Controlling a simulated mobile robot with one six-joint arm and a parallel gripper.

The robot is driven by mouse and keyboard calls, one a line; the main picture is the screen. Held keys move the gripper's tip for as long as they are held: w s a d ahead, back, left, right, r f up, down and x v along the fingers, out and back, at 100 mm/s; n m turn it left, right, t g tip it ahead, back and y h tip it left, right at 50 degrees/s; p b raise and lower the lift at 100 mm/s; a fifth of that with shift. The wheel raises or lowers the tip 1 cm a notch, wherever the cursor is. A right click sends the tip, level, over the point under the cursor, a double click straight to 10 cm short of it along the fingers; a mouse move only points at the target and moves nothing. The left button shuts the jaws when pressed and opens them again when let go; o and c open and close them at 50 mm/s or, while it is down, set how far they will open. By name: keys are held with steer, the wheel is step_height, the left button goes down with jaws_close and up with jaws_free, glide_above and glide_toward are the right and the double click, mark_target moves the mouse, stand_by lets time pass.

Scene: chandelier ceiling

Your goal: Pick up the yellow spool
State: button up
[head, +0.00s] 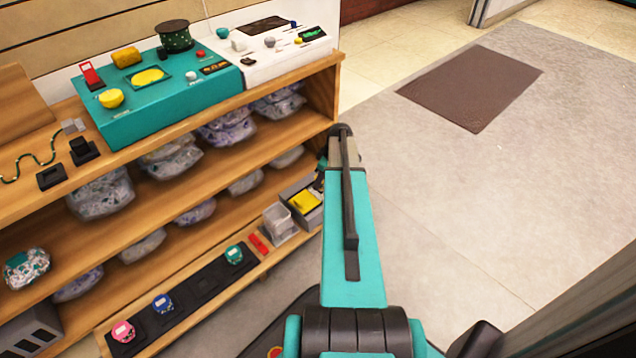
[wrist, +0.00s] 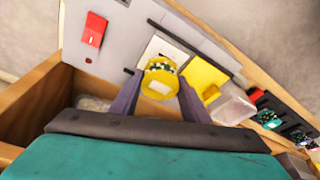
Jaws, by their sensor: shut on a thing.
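The yellow spool (wrist: 160,76) is a small round yellow thing with a pale label and a green-and-white patterned band. It sits between the two fingers of my gripper (wrist: 160,90), which is shut on it. In the wrist view it shows in front of a grey surface with a white square and a yellow block. I cannot tell whether it touches that surface. In the head view my arm hides the gripper's fingers and the spool.
Pink (head: 123,331), blue (head: 163,303) and green (head: 234,254) spools sit on a black strip on the bottom shelf. A clear bin (head: 280,222) and a grey tray with a yellow block (head: 305,201) stand beside it. Wooden shelves rise at left; floor is open at right.

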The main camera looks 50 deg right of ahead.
steer(key=shift+p+v, duration=0.5)
steer(key=shift+v, duration=0.65)
steer(key=s+a+p, duration=0.2)
steer(key=s+p, duration=0.1)
steer(key=s, duration=1.2)
steer(key=shift+a+r+p, duration=0.25)
steer(key=shift+r+p, duration=0.15)
steer(key=shift+r, duration=0.1)
